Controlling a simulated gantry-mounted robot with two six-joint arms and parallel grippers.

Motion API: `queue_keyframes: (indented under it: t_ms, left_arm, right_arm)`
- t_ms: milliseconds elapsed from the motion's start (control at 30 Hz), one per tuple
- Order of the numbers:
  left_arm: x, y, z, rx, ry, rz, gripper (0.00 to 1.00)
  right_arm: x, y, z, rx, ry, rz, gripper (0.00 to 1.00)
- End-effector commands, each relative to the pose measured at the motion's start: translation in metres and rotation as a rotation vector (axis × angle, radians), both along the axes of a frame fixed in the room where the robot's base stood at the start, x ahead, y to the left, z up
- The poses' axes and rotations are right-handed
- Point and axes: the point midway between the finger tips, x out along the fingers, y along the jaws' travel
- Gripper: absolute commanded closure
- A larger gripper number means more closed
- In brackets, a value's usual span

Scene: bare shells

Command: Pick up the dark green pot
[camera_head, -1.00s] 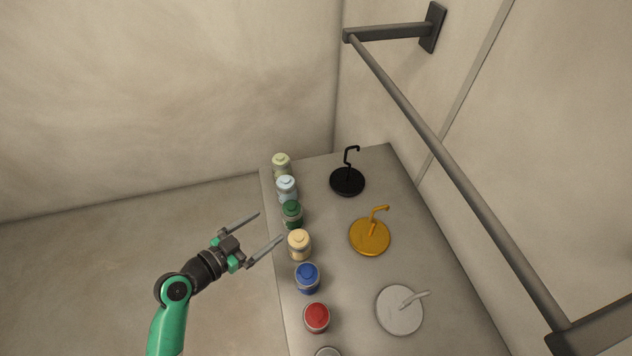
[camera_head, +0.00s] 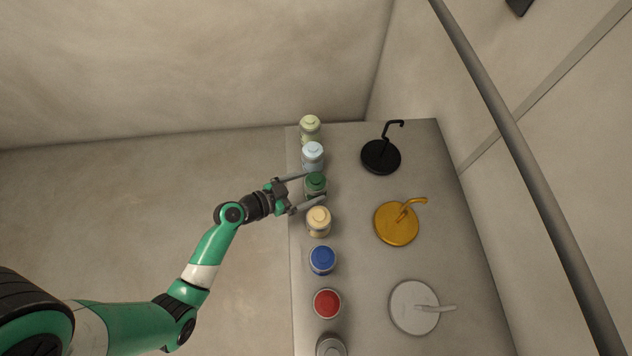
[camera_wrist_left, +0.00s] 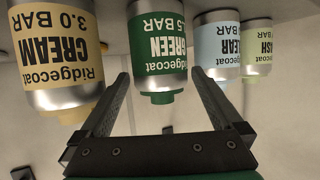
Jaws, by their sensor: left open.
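The dark green pot (camera_head: 315,184) stands in a row of pots along the left edge of the table. In the left wrist view the green pot (camera_wrist_left: 158,50) is straight ahead, its label partly readable as "GREEN". My left gripper (camera_head: 314,188) is open, with its fingers on either side of the green pot in the head view. In the left wrist view the gripper (camera_wrist_left: 160,82) shows its two fingers spread, with the pot's lid end between the tips. I cannot tell whether the fingers touch it. My right gripper is not in view.
The cream pot (camera_head: 319,221) and light blue pot (camera_head: 313,155) stand close on either side. Blue (camera_head: 322,259), red (camera_head: 327,303) and pale green (camera_head: 310,128) pots share the row. Black (camera_head: 381,157), yellow (camera_head: 397,223) and white (camera_head: 413,308) hooked discs lie to the right. A rail (camera_head: 505,130) crosses the right side.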

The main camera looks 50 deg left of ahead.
Motion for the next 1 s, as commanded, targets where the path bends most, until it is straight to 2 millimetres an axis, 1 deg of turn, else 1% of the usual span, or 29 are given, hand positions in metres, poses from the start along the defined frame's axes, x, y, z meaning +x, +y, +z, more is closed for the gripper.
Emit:
queue_keyframes:
  t_ms: [167, 267, 400, 500, 733, 767, 800, 867, 1000]
  left_arm:
    - [0.005, -0.001, -0.003, 0.000, 0.000, -0.001, 0.00]
    - [0.019, -0.003, -0.008, 0.000, -0.001, -0.003, 0.00]
    - [0.043, -0.007, -0.019, 0.000, -0.001, -0.002, 0.00]
    - [0.053, -0.008, -0.022, 0.001, -0.001, 0.000, 0.00]
    - [0.055, -0.009, -0.023, 0.000, 0.000, 0.001, 0.00]
    - [0.055, -0.009, -0.023, 0.000, 0.000, 0.001, 0.04]
    - [0.055, -0.009, -0.023, 0.000, 0.000, 0.001, 0.11]
    - [0.055, -0.009, -0.023, 0.000, 0.000, 0.001, 0.22]
    - [0.055, -0.009, -0.023, 0.000, 0.000, 0.001, 0.47]
  right_arm:
    - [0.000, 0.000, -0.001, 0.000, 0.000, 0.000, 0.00]
    - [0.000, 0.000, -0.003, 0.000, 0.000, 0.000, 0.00]
    - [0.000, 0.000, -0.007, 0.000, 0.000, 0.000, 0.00]
    - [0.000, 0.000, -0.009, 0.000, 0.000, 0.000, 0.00]
    - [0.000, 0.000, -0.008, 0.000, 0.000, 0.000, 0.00]
    - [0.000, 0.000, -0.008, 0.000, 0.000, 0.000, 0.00]
    - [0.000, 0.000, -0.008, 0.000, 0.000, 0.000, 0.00]
    - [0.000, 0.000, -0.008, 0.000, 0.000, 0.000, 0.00]
    - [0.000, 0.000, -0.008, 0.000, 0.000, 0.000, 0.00]
